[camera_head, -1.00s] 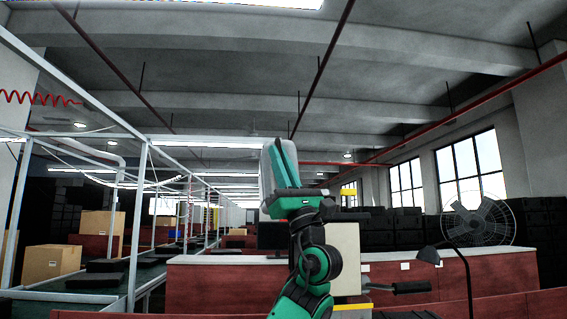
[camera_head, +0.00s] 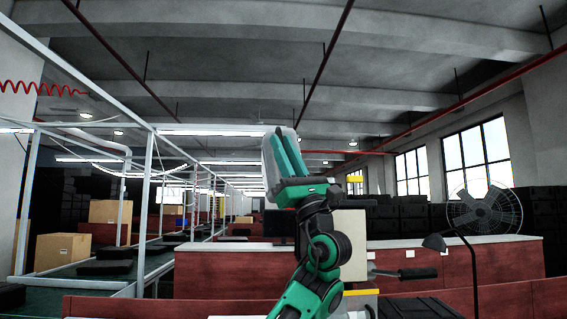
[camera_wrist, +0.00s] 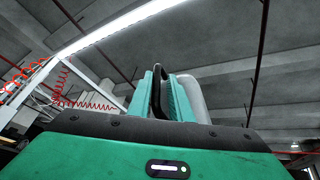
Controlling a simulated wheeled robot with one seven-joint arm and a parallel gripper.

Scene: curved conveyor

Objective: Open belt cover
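My arm rises through the middle of the head view, with my gripper (camera_head: 276,142) upright at its top. In the wrist view, my gripper (camera_wrist: 163,80) shows as two upright green parts with a dark piece between them and a pale grey piece just behind. I cannot pick out a belt cover in either view. The conveyor (camera_head: 65,272) runs along the left under a white frame, with dark flat trays (camera_head: 107,267) on it.
Cardboard boxes (camera_head: 62,252) stand at the left. A red counter with a pale top (camera_head: 470,243) crosses behind my arm. A black lamp (camera_head: 436,242) and a fan (camera_head: 485,211) stand at the right. A dark ribbed surface (camera_head: 425,307) lies low at right. The space around my gripper looks clear.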

